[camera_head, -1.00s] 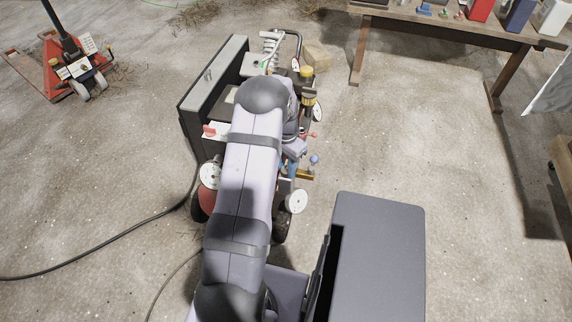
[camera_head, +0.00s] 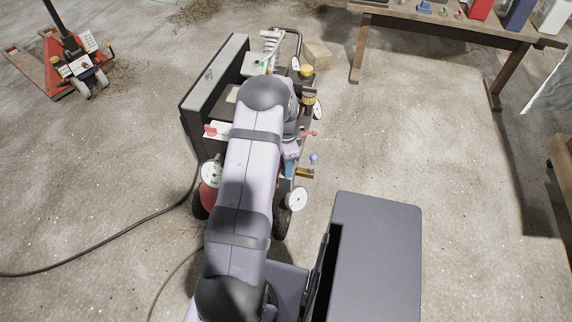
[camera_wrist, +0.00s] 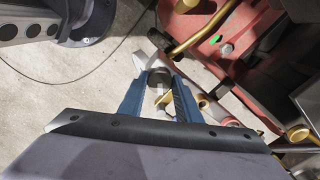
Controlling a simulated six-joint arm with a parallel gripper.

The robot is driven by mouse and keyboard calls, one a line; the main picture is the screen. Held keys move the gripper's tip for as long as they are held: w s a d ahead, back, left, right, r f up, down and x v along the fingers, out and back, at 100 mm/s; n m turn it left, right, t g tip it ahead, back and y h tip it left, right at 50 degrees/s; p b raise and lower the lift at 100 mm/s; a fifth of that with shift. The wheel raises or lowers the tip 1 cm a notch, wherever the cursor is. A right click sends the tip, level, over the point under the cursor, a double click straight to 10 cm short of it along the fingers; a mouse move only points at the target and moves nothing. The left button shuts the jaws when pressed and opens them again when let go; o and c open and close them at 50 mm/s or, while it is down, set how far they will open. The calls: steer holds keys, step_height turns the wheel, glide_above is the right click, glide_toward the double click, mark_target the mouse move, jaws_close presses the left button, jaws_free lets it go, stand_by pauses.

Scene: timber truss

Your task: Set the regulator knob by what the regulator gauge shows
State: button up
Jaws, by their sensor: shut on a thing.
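In the wrist view my gripper (camera_wrist: 160,92) has its two blue fingers closed on a small dark round knob (camera_wrist: 160,76), with brass fittings close by. I take this for the regulator knob; the fingers hide its sides. In the head view my arm covers much of the compressor cart, and only a bit of blue finger (camera_head: 290,168) shows at its right side. Which is the regulator gauge, and what either reads, I cannot tell.
A blue-topped valve handle (camera_head: 314,157) and a red lever (camera_head: 310,134) stick out on the cart's right. A dark grey box (camera_head: 380,255) stands at front right. A black hose (camera_head: 110,251) crosses the floor. A wooden bench (camera_head: 455,32) stands behind; floor between is open.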

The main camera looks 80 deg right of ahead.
steer(key=o, duration=1.1)
steer(key=shift+c, duration=0.2)
steer(key=shift+r, duration=0.15)
steer(key=shift+r, duration=3.55)
